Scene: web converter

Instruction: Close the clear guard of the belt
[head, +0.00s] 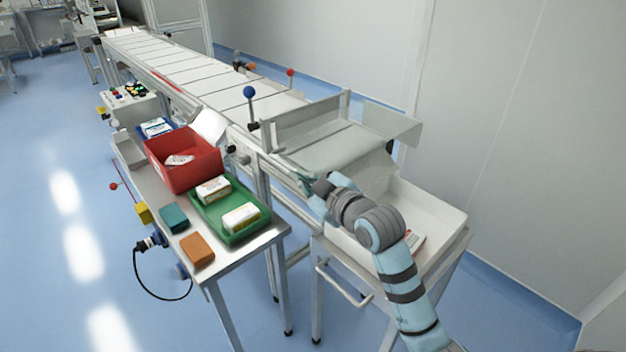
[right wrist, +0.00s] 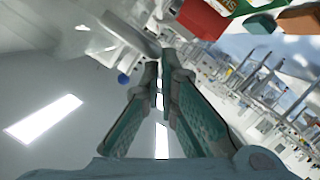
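The clear guard (head: 310,122) is at the near end of the conveyor belt (head: 190,77). Its see-through panels stand up along the sides, and a flatter pale sheet lies between them, sloping toward the near end. I cannot tell which panel is hinged. My right gripper (head: 316,187) is low beside the near end of the guard, partly hidden by its own wrist. In the right wrist view its two green fingers (right wrist: 160,66) come together with only a narrow gap and nothing clearly held. Whether they touch the guard is not clear. My left gripper is not in view.
A side table (head: 238,268) holds a red bin (head: 165,149), a green tray (head: 232,236) with boxes, and teal and orange blocks. A white tray (head: 448,226) stands below the belt end. A blue-knobbed lever (head: 250,92) rises beside the belt. A wall is at right.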

